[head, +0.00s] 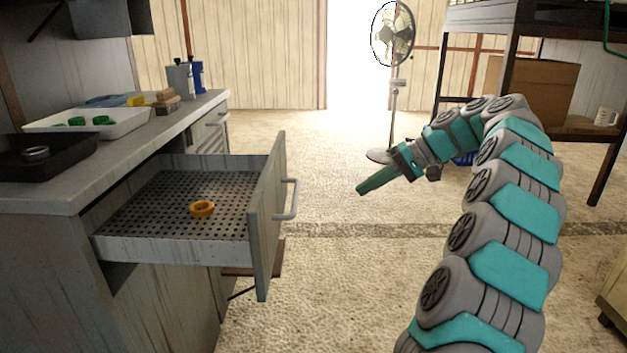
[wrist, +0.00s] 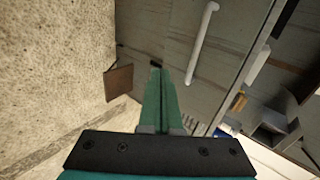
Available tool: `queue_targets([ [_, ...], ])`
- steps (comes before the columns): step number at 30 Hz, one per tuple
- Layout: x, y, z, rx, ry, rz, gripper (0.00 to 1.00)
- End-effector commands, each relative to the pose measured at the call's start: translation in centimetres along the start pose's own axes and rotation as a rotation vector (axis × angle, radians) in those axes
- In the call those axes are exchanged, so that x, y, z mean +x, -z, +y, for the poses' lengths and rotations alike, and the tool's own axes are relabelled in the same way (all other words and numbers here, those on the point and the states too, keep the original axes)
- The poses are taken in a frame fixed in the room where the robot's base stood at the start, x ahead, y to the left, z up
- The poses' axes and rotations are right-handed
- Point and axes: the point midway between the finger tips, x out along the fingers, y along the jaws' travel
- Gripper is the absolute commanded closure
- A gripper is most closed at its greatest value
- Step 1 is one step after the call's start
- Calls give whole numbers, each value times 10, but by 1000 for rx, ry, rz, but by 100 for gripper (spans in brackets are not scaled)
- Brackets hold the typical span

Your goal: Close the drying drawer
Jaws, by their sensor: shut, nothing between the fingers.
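The drying drawer (head: 150,248) is pulled well out of the grey cabinet at the left in the head view. Its floor is a dark perforated sheet, and an orange ring (head: 202,209) lies on it. The drawer front (head: 265,225) faces right and carries a pale bar handle (head: 289,200). The handle also shows in the wrist view (wrist: 203,45). My gripper (head: 362,191) is shut and empty, with green fingers. It is to the right of the drawer front, apart from the handle, pointing left and down. In the wrist view its fingertips (wrist: 156,68) point towards the drawer front's side.
The countertop (head: 160,130) bears a white tray (head: 115,122), a black tray (head: 60,165) and a blue bottle (head: 197,75). A fan (head: 392,35) stands behind my gripper. A shelf rack with a cardboard box (head: 540,90) is at the right. The floor between is clear.

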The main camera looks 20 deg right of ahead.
Motion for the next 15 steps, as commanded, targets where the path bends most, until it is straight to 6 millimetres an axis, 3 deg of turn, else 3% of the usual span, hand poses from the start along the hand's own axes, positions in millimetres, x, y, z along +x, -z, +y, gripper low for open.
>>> queue_targets([
  [6,-8,-11,-4,45,248,-39,100],
  [15,1,-12,-6,40,272,-42,100],
])
